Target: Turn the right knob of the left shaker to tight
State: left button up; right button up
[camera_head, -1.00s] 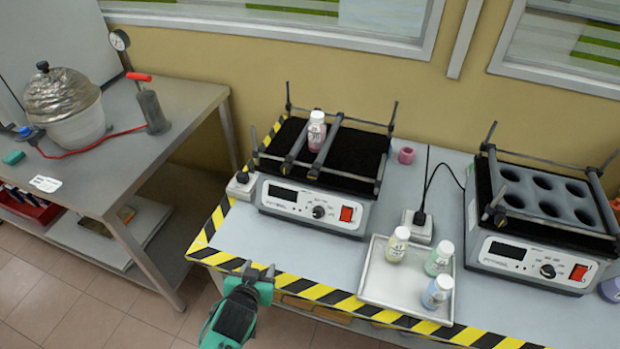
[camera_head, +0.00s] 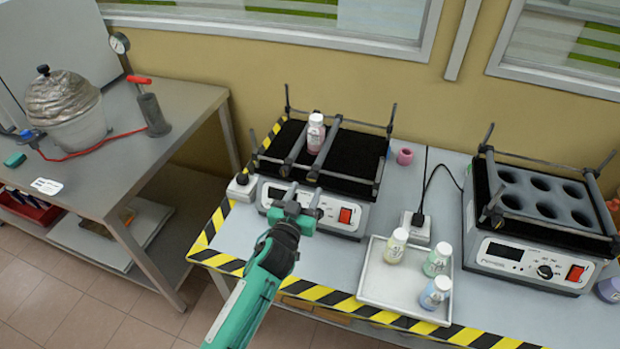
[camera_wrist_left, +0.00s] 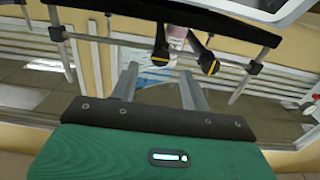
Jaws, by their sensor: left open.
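The left shaker (camera_head: 359,165) stands on the bench, with a black mat and two grey clamp bars across it. The bars end at its front edge in a left knob (camera_head: 285,169) and a right knob (camera_head: 313,174). In the left wrist view two black knobs with yellow marks (camera_wrist_left: 160,52) (camera_wrist_left: 208,62) show beyond the fingers; I cannot tell which is which. My left gripper (camera_head: 303,193) is open and empty in front of the shaker, near the right knob, hiding part of the panel. In the left wrist view its fingers (camera_wrist_left: 159,82) are apart. My right gripper is not in view.
A bottle with a white cap (camera_head: 316,132) stands between the bars. A tray (camera_head: 378,292) with three bottles lies to the right of my left arm. A second shaker (camera_head: 520,252) stands at the right. A side table (camera_head: 185,100) is at the left.

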aim_at(311, 179)
pick_arm(q)
jog(key=x, duration=0.4)
jog(key=shift+w+d, duration=0.1)
jog(key=shift+w, duration=0.3)
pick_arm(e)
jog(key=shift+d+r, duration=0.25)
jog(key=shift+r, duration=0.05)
pick_arm(q)
jog(key=shift+c, duration=0.9)
jog(key=c, duration=0.8)
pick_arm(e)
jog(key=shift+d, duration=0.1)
